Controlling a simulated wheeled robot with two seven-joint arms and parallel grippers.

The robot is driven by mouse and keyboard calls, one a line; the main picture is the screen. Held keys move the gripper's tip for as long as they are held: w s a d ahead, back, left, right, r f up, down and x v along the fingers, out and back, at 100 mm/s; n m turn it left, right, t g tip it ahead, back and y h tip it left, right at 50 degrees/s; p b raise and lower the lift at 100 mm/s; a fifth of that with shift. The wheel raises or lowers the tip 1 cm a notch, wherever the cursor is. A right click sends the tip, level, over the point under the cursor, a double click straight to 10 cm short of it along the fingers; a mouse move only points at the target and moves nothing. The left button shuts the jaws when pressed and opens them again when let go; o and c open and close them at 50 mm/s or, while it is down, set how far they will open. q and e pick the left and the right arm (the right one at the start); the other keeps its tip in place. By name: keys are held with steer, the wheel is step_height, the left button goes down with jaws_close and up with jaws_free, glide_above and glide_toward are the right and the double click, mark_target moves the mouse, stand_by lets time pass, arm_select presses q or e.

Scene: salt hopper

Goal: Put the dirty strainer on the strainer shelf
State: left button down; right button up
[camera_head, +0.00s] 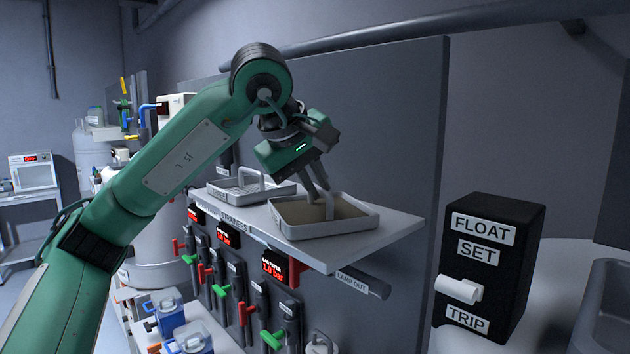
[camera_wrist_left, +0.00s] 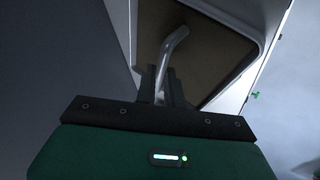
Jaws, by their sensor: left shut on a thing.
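The dirty strainer (camera_head: 355,228) is a grey rectangular tray with a brown inside and an arched handle. It is at the right end of the white strainer shelf (camera_head: 392,236), at shelf level; I cannot tell if it fully rests there. My left gripper (camera_head: 322,192) is above it, shut on its handle. The left wrist view shows the handle (camera_wrist_left: 177,48) between the fingers (camera_wrist_left: 163,85) and the brown inside (camera_wrist_left: 192,68) beyond. A second strainer (camera_head: 238,190), with a pale mesh inside, sits farther left on the shelf. My right gripper does not show.
Below the shelf are red and green valve handles (camera_head: 246,313) and small red displays (camera_head: 273,267). A black FLOAT SET / TRIP box (camera_head: 500,262) with a white lever stands at the right, beside a dark basin (camera_head: 603,310). A grey panel (camera_head: 400,120) rises behind the shelf.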

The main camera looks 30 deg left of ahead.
arm_select(q)
steer(key=c, duration=1.5)
jaws_free()
steer(key=shift+r, duration=0.25)
steer(key=shift+s+r, duration=0.25)
steer(key=shift+s, duration=0.05)
steer(key=d+b+v, duration=0.1)
steer(key=v, duration=1)
steer(key=shift+a+b, duration=0.4)
steer(key=shift+a, duration=0.05)
